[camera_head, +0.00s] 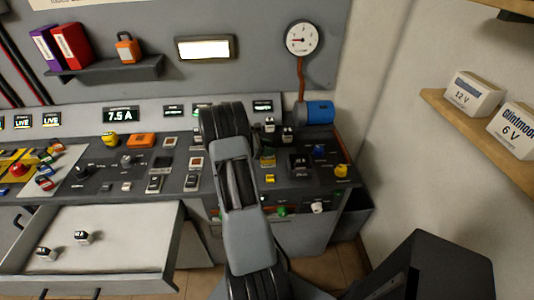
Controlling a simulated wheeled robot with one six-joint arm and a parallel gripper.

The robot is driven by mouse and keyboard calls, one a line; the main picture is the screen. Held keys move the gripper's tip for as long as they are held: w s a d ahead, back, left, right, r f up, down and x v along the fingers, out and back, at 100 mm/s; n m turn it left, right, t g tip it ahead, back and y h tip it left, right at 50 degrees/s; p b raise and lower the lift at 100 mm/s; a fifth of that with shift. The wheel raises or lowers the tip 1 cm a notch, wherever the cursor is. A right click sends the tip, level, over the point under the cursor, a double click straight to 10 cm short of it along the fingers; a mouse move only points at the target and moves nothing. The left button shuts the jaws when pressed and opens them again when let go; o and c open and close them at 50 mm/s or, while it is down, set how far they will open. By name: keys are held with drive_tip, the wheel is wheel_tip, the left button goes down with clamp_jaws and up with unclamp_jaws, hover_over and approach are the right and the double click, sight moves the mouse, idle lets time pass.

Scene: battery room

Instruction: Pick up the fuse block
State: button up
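No single thing is plainly marked as the fuse block. My arm rises through the middle of the picture over the console. My gripper is not visible, and the arm hides part of the console.
The console (118,172) carries several switches and knobs. A wall shelf (475,120) with white battery boxes is at right. The open drawer juts out at front left.

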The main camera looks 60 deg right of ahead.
drive_tip(key=c, duration=0.6)
